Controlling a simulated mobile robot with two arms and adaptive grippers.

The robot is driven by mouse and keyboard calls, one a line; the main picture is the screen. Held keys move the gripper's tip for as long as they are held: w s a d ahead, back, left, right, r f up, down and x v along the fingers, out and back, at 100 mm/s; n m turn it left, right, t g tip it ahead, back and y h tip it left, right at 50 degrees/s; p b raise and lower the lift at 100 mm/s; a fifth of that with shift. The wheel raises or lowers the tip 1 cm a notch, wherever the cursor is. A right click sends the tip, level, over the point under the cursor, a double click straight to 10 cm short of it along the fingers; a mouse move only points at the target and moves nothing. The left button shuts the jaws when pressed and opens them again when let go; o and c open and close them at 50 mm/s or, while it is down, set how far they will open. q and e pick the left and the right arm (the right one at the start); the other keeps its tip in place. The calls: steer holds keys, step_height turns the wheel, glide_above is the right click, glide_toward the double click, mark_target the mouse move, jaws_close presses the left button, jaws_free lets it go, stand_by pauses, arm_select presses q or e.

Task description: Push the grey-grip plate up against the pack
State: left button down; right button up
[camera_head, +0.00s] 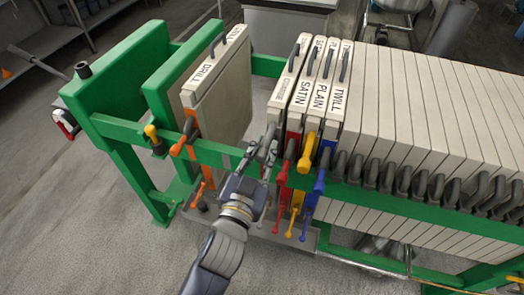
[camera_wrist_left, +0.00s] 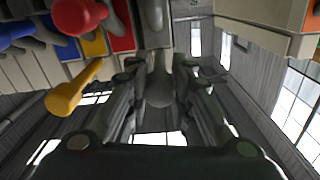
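The grey-grip plate (camera_head: 285,78) is cream and upright, leftmost of the group of labelled plates, close to the SATIN plate (camera_head: 306,80). I cannot tell whether the two touch. My left gripper (camera_head: 264,146) is at the near end of this plate, over the green rail. In the left wrist view its fingers (camera_wrist_left: 160,75) converge on both sides of the grey grip (camera_wrist_left: 157,88) and appear closed on it. The grip is partly hidden by the fingers in the head view. The pack (camera_head: 425,105) of cream plates runs to the right. My right gripper is not in view.
Red (camera_head: 287,152), yellow (camera_head: 307,152) and blue (camera_head: 322,172) grips sit just right of my gripper. The DRILL plate (camera_head: 222,85) with its orange grip (camera_head: 184,137) stands to the left, beyond an open gap. The green frame (camera_head: 122,125) lies farther left.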

arm_select(q)
steer(key=shift+s+d, duration=0.1)
steer(key=shift+d, duration=0.15)
steer(key=shift+s+d, duration=0.1)
steer(key=shift+d, duration=0.15)
steer(key=c, duration=1.4)
jaws_free()
steer(key=shift+c, duration=0.2)
steer(key=shift+o, duration=0.4)
steer(key=shift+d, duration=0.15)
steer(key=shift+r, duration=0.1)
